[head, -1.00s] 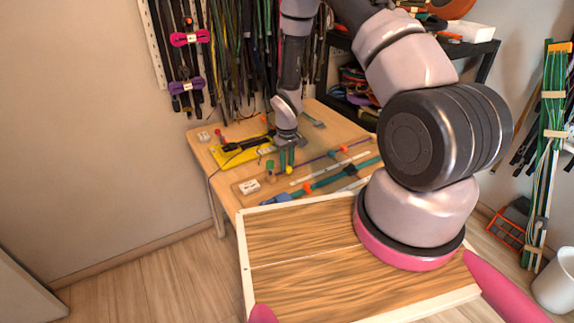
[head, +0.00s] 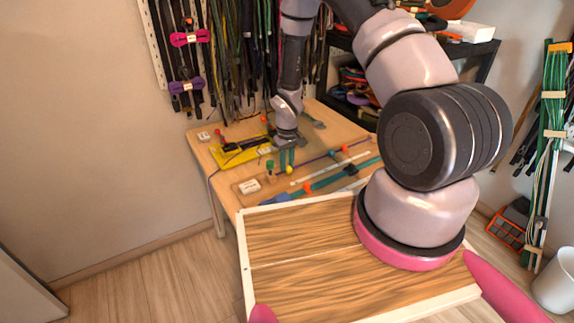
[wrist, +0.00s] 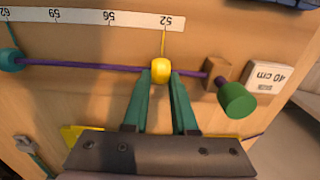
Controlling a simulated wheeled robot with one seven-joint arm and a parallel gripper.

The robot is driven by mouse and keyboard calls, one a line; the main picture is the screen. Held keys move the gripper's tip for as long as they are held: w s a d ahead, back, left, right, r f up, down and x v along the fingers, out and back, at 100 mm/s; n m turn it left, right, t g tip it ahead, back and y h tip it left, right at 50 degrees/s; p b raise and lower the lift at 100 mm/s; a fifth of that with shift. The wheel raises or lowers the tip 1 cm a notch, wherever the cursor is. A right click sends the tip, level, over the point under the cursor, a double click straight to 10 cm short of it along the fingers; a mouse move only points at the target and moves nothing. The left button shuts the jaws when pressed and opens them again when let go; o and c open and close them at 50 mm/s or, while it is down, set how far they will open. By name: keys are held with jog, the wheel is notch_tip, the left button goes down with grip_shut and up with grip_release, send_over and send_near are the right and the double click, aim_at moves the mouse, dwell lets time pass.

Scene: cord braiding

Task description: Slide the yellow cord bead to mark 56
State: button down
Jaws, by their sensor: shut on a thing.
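The yellow bead (wrist: 161,70) sits on a purple cord (wrist: 100,67) in the wrist view. Its thin yellow pointer line reaches up to the white scale strip (wrist: 85,15) at the mark 52. The mark 56 (wrist: 109,17) lies to the left of it on the strip. My gripper (wrist: 162,78) is shut on the bead, with one green finger on each side. In the head view the bead (head: 289,170) is a small yellow spot just below my gripper (head: 287,160) over the table.
A green cylinder (wrist: 235,99) and a brown block (wrist: 216,71) stand at the cord's right end, beside a white "40 cm" label (wrist: 268,78). A teal bead (wrist: 11,59) is on the cord's left end. The cord between the teal and yellow beads is clear.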

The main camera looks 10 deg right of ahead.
aim_at(302, 167)
jog(key=d, duration=0.2)
jog(key=w+d, duration=0.1)
jog(key=d, duration=0.1)
jog(key=w+d, duration=0.1)
jog(key=d, duration=0.1)
jog(key=c, duration=0.7)
grip_release()
jog(key=shift+d, duration=0.1)
notch_tip(302, 167, up, 11)
jog(key=shift+f, duration=0.1)
